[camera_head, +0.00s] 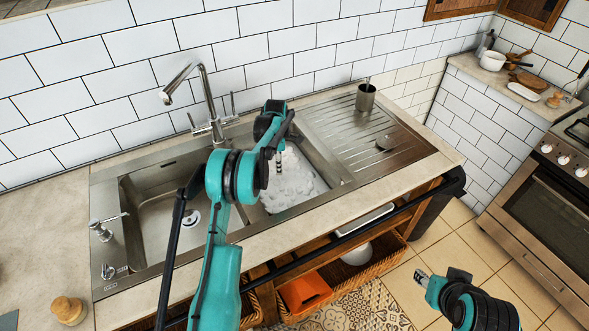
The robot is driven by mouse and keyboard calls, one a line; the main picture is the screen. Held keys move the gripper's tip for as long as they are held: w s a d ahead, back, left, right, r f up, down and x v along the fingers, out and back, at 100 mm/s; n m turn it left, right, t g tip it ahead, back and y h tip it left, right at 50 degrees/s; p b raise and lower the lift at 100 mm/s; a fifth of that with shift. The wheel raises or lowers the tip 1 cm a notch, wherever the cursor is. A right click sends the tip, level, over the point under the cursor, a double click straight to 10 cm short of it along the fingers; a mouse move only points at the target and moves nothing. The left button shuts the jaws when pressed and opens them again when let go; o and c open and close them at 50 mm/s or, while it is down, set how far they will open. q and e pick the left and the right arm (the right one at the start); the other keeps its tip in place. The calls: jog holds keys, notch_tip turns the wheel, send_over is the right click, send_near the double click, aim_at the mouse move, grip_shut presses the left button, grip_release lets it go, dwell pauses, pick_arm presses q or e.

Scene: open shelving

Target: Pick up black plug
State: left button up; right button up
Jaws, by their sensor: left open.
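I cannot make out a clearly black plug. A small round greyish disc (386,142) lies on the ribbed drainboard right of the basins; I cannot tell whether it is the plug. A pale round piece with a dark centre (191,218) sits at the bottom of the left basin. My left gripper (280,171) is open and points down over the right basin, left of the disc and apart from it. My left arm hides part of the sink's middle. My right gripper (423,279) is low at the right, over the floor; its opening is unclear.
The metal sink (105,190) has a tall tap (207,95) at its back. White foam (292,182) lies in the right basin. A wooden knob-like object (68,309) stands on the left counter. An oven (545,205) is at the right.

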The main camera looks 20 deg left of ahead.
aim_at(279, 179)
pick_arm(q)
jog(key=shift+w+f, duration=0.35)
jog(key=shift+f, duration=0.1)
notch_tip(279, 179, down, 2)
jog(key=shift+s+f+b, duration=0.15)
jog(key=shift+f+b, duration=0.1)
jog(key=shift+b, duration=0.35)
jog(key=f, duration=0.1)
jog(key=f+b, duration=0.1)
jog(key=f, duration=0.1)
jog(key=f+b, duration=0.1)
jog(key=f, duration=0.1)
jog(key=shift+a, duration=0.25)
jog(key=shift+r, duration=0.1)
grip_shut()
